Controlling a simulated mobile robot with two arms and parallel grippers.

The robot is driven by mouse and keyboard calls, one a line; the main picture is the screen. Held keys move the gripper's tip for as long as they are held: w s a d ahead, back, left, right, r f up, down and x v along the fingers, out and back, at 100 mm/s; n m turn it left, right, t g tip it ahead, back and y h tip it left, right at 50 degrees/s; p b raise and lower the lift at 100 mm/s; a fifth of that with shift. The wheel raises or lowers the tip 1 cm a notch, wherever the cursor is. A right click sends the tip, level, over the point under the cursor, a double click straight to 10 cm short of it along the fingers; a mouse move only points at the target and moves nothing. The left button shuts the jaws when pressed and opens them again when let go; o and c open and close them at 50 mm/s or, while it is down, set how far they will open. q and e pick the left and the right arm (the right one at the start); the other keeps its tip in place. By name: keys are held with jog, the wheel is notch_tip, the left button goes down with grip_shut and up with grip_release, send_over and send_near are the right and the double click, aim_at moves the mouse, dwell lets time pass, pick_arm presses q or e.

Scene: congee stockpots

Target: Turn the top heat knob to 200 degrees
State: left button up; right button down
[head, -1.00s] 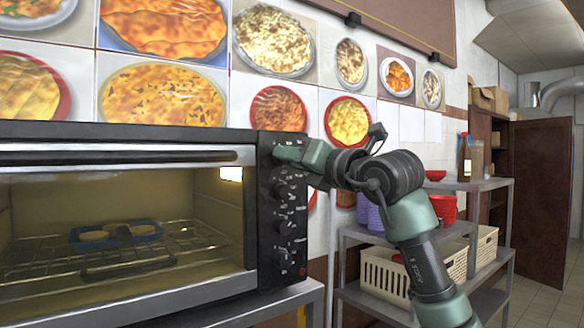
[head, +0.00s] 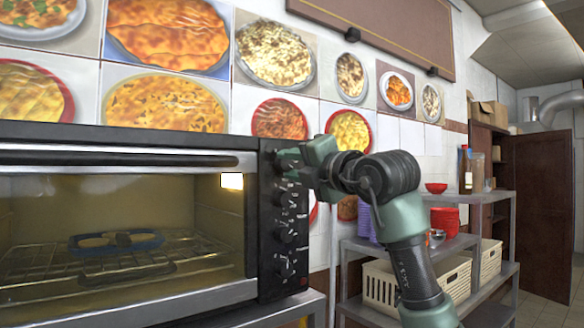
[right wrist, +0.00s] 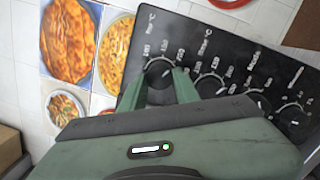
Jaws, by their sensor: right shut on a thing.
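The black toaster oven's control panel (head: 283,255) has a column of several knobs along its right side. My right gripper (head: 284,160) is at the top of this panel and hides the top heat knob in the head view. In the right wrist view my right gripper (right wrist: 160,85) is shut on the top heat knob (right wrist: 158,70), with one green finger on each side of it. White temperature marks ring the knob, but its exact setting cannot be read. My left gripper is not in view.
The oven's glass door (head: 110,230) is shut, with a blue dish (head: 115,243) on the rack inside. A metal shelf (head: 455,243) with a cream basket (head: 385,283) and red bowls (head: 445,218) stands to the right. Food pictures cover the wall behind.

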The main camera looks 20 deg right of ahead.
jog(key=shift+f, duration=0.1)
dwell(0.3)
jog(key=c, duration=1)
grip_release()
jog(key=shift+c, duration=0.2)
